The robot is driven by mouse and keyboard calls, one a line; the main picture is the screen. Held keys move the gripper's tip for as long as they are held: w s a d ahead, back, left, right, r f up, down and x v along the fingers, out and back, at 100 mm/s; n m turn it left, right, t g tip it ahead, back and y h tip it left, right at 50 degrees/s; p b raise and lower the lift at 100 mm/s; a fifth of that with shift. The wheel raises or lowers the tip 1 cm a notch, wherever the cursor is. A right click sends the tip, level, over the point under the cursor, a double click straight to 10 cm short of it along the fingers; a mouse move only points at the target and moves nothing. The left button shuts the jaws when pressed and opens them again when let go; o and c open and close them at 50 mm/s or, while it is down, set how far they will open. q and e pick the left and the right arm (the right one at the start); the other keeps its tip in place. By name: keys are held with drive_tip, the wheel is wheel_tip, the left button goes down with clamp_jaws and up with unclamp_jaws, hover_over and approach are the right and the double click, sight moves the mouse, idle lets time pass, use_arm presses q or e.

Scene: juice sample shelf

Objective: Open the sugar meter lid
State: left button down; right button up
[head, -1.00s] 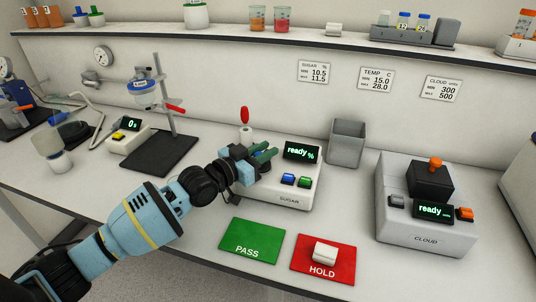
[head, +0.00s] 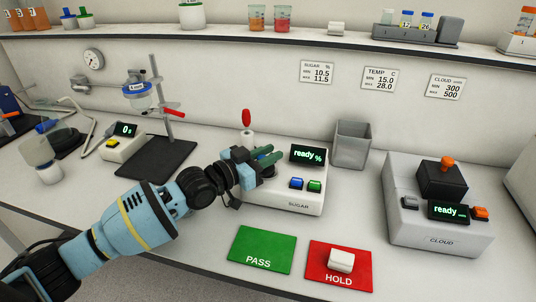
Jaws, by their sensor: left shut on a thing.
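The sugar meter (head: 298,202) is a white box marked SUGAR, with a black screen (head: 308,154) reading "ready %" and a blue and a green button on its front. My left gripper (head: 268,158) is at the meter's left end, with its green fingers over the top there. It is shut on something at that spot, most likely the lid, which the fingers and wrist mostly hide. A dark round part (head: 268,171) shows just below the fingers. I cannot tell whether the lid is raised. My right gripper is not in view.
A red-handled tool (head: 246,119) stands upright behind my gripper. A grey open bin (head: 351,144) stands behind right of the meter. The cloud meter (head: 440,205) is further right. The green PASS mat (head: 262,248) and red HOLD mat (head: 340,277), bearing a white block (head: 341,261), lie in front.

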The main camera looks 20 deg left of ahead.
use_arm(q)
drive_tip(key=c, duration=1.2)
unclamp_jaws()
drive_tip(key=shift+v, duration=3.95)
